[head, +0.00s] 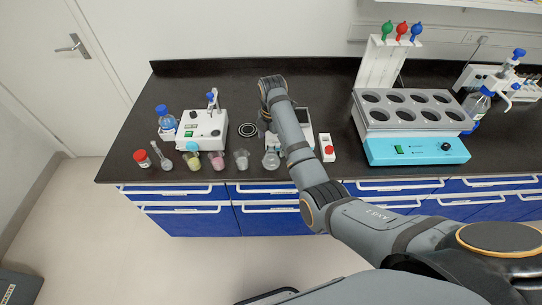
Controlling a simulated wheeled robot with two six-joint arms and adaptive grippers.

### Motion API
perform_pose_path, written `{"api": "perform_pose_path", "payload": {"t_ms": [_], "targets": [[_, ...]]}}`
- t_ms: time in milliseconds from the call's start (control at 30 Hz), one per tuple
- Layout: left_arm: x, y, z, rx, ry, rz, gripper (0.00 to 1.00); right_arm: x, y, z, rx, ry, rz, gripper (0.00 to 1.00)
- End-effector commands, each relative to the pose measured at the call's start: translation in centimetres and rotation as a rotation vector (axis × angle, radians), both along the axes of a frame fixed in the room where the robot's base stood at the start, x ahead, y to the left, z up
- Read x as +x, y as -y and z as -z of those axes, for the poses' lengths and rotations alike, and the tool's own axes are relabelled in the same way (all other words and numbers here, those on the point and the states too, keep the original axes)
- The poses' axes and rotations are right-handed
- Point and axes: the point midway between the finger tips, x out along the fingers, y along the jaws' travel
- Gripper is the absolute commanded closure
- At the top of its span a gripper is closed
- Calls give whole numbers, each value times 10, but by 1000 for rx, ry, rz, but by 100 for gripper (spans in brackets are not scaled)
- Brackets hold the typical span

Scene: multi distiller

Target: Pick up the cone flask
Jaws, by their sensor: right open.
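A small clear glass vessel (271,160), which looks like the cone flask, stands near the front edge of the dark bench, just left of my right forearm. My right arm reaches in from the lower right and bends at its far end. My right gripper (272,143) is partly hidden by that arm, close behind and above the vessel. It is open, and I see nothing held in it. Whether its fingers touch the glass is too small to tell. My left gripper is not in view.
A blue-fronted multi-hole heater (415,151) is on the right.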

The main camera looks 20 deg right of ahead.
Motion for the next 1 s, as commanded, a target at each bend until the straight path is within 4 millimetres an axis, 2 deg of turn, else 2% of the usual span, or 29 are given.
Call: {"api": "perform_pose_path", "payload": {"t_ms": [133,267,400,500,600,800,1000], "targets": [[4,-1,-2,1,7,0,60,0,0,10,-1,1,0,8],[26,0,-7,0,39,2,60,-2,-1,15,0,-2,0,8],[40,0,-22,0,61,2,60,-7,-3,36,0,-3,0,8],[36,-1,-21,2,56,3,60,-7,-3,54,-1,-2,0,8],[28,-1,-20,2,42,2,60,-6,-3,62,0,0,0,8],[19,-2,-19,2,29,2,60,-6,-3,63,0,2,0,8],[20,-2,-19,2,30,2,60,-6,-3,63,-1,1,0,34]]}}
